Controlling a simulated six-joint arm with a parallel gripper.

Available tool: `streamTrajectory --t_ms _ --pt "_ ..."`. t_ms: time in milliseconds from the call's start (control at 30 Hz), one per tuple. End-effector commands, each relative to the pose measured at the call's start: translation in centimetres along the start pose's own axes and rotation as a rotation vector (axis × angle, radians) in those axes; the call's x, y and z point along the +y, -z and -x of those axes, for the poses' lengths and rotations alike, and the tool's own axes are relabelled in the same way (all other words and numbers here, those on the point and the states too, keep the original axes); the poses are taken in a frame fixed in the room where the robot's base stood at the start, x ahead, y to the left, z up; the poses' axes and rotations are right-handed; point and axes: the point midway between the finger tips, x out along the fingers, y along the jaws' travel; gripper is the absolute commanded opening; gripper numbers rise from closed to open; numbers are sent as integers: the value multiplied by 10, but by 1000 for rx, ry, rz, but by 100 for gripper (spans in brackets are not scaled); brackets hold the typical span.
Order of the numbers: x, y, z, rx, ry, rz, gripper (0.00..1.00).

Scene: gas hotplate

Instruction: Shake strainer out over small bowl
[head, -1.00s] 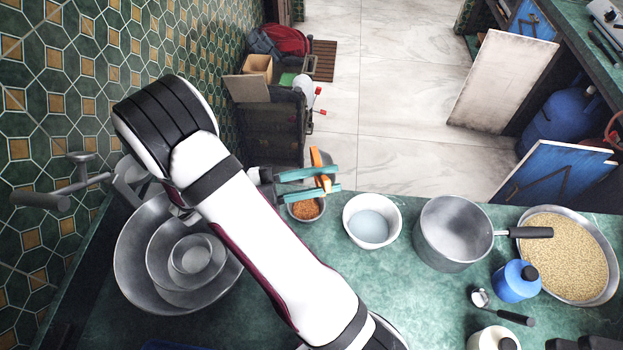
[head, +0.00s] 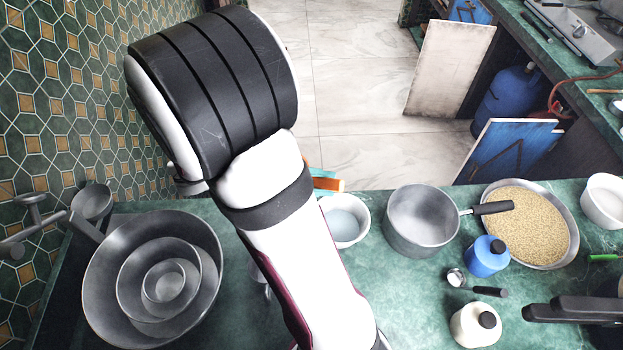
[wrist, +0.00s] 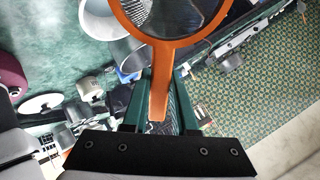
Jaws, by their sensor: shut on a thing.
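My gripper (wrist: 160,98) has teal fingers and is shut on the orange handle of the strainer (wrist: 173,43) in the wrist view. The strainer's ring and dark mesh lie beyond the fingertips, cut off by the top edge. I cannot tell whether anything is left in the mesh. In the head view my arm hides most of the gripper; only a bit of teal finger and orange handle shows behind the small white bowl (head: 362,213). That bowl holds something pale bluish, and its left side is hidden by my arm. A white bowl also shows beside the strainer in the wrist view (wrist: 100,20).
Nested metal bowls (head: 100,262) stand on the left of the green counter. A metal pot (head: 422,222), a pan of grain (head: 530,225), a blue bottle (head: 486,258) and a white bottle (head: 472,325) stand to the right. The tiled wall is at left.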

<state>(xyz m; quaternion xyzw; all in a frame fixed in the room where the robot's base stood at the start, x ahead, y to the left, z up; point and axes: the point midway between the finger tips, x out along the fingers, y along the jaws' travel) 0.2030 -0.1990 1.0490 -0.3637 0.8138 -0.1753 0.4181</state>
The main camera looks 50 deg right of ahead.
Motion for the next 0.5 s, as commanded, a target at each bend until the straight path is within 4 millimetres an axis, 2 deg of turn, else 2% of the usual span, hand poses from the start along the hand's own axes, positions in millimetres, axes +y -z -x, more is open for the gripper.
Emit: streamTrajectory --t_ms 500 --pt "2 -2 -36 -244 -248 -5 0"
